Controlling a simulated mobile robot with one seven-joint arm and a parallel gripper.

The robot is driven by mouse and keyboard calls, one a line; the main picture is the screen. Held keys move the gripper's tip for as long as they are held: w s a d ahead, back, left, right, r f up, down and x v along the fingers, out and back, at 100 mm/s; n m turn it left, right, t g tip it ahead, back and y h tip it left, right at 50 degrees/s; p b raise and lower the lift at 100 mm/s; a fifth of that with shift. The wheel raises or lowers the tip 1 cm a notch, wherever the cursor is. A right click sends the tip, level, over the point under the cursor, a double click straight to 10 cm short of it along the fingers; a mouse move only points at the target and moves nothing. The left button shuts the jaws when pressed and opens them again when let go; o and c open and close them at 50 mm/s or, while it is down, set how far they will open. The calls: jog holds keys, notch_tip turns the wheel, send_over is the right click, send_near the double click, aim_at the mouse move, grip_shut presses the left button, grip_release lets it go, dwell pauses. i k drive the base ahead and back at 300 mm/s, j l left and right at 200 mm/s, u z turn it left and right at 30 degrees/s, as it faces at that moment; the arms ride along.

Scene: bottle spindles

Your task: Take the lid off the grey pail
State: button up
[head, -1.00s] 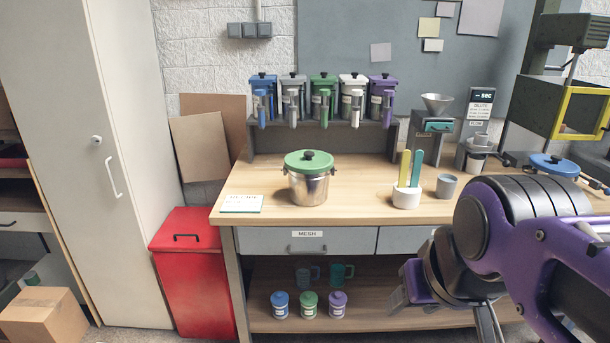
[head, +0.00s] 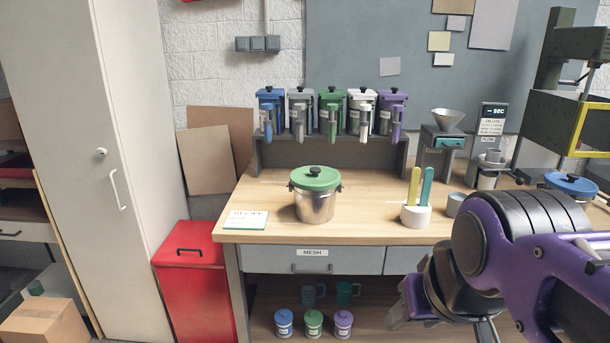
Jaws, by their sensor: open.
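A grey metal pail (head: 315,208) stands upright on the wooden bench top. Its green lid (head: 315,180) with a black knob (head: 314,171) sits on top of it. Dark side handles show at the pail's rim. My gripper (head: 405,305) is at the lower right, in front of the bench and well apart from the pail. It is open and looks empty; its fingertips are only partly visible.
A recipe card (head: 246,220) lies left of the pail. A white holder (head: 416,215) with yellow and teal sticks and a grey cup (head: 456,204) stand to its right. Several dispensers (head: 331,110) line the shelf behind. A red bin (head: 190,290) stands left of the bench.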

aim_at(308, 178)
jog(key=i+l+u, duration=0.2)
jog(key=i, duration=0.2)
jog(key=i+l+u, duration=0.25)
jog(key=i+l, duration=0.05)
jog(key=i, duration=0.1)
